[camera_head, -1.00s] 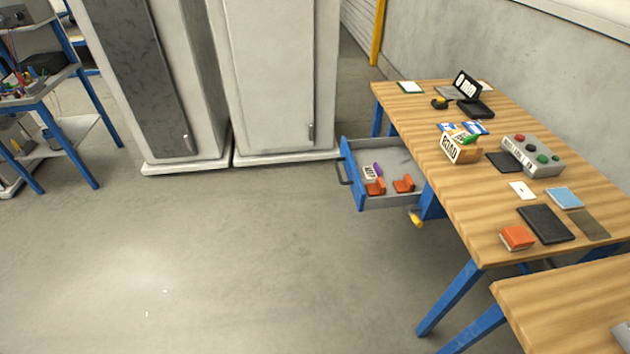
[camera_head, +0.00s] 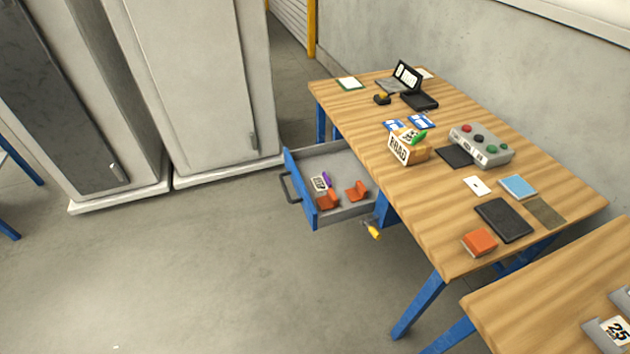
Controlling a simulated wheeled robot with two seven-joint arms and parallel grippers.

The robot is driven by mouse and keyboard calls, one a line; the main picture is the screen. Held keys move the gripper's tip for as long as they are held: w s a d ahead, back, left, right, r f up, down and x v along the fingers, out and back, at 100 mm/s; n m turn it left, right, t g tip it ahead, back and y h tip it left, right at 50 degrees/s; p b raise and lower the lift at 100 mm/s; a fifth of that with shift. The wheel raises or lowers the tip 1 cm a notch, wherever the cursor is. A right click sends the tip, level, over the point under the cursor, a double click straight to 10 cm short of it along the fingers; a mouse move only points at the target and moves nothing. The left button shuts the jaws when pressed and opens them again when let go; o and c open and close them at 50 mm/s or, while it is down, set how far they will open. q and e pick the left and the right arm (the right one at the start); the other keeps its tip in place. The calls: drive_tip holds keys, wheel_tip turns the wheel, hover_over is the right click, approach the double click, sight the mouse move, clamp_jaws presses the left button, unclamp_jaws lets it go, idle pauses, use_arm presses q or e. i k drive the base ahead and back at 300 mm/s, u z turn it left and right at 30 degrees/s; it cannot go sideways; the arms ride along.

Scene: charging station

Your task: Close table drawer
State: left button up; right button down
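The table drawer (camera_head: 299,188) is pulled out from the left side of the wooden table (camera_head: 425,215). It has a blue front with a dark handle (camera_head: 287,187) facing left and a grey inside. Orange items (camera_head: 356,191), a white labelled item (camera_head: 319,183) and a small purple item lie in it. Neither of my grippers shows in the head view.
On the table are a cardboard box (camera_head: 408,150), a grey button box (camera_head: 482,146) and a black tablet (camera_head: 503,219). A second table (camera_head: 560,300) stands at lower right. Grey cabinets (camera_head: 205,90) stand behind left. The floor (camera_head: 200,275) left of the drawer is clear.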

sight(341, 167)
drive_tip(key=u, duration=0.15)
drive_tip(key=i, duration=0.35)
drive_tip(key=u, duration=1.35)
drive_tip(key=i, duration=0.5)
drive_tip(key=z, duration=2.5)
